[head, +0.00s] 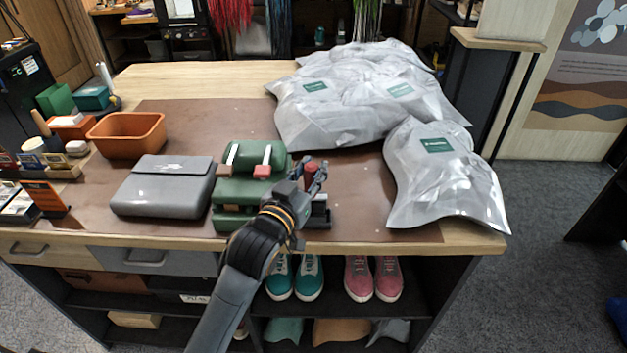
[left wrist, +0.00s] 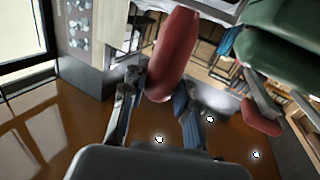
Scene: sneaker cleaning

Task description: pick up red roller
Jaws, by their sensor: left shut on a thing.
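The red roller (head: 312,174) is between the fingers of my left gripper (head: 311,180), at the front of the table. In the left wrist view the red roller (left wrist: 174,52) is a rounded red cylinder, tilted, with a finger of my left gripper (left wrist: 155,92) on each side of its lower end. The gripper is shut on it. A small dark holder (head: 321,212) stands just below; I cannot tell whether the roller touches it. My right gripper is not in view.
A green case (head: 237,191) with red-ended straps stands just left of the gripper. A grey box (head: 163,188) and an orange bin (head: 127,133) are further left. Silver bags (head: 335,110) fill the back right, with another bag (head: 445,178) at the right. Shoes (head: 308,279) sit below.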

